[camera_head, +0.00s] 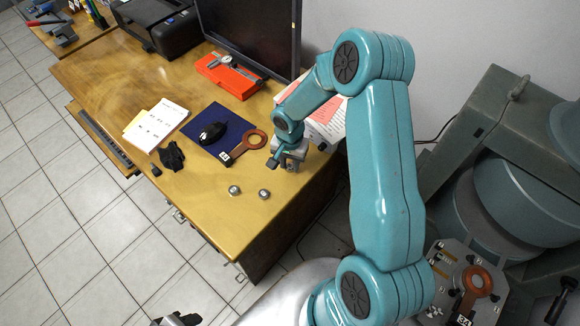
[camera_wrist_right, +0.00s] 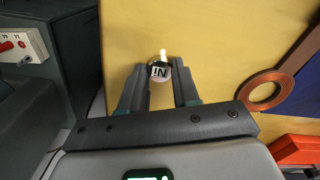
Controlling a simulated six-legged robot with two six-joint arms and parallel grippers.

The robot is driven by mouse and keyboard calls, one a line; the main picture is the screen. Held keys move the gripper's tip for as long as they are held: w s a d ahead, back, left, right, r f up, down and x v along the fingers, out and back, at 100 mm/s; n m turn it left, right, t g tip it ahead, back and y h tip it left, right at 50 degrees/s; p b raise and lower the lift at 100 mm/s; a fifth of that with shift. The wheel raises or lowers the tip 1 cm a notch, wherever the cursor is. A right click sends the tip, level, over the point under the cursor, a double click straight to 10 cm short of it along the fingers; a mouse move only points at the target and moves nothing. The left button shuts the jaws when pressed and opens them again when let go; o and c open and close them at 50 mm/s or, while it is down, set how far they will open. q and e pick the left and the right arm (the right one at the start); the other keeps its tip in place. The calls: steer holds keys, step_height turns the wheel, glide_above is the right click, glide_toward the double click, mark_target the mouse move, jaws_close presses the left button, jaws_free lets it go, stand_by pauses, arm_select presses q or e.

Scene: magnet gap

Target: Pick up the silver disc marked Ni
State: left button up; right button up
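The silver disc marked Ni (camera_wrist_right: 159,71) lies on the wooden table in the right wrist view, its letters upside down. It shows between the two fingertips of my right gripper (camera_wrist_right: 160,74), with a gap on each side. My right gripper (camera_head: 281,164) is open, low over the table's right part. In the head view I cannot make out the Ni disc; the gripper may hide it. Two other small silver discs, a left one (camera_head: 234,190) and a right one (camera_head: 264,194), lie near the front edge, their marks unreadable. My left gripper (camera_head: 178,318) is cut off at the bottom edge.
A red caliper case (camera_head: 229,75) and a monitor (camera_head: 250,32) stand behind. A grey-green machine (camera_head: 500,130) is at the right.

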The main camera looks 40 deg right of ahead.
steer(key=shift+r+p, duration=1.15)
steer(key=shift+r, duration=1.35)
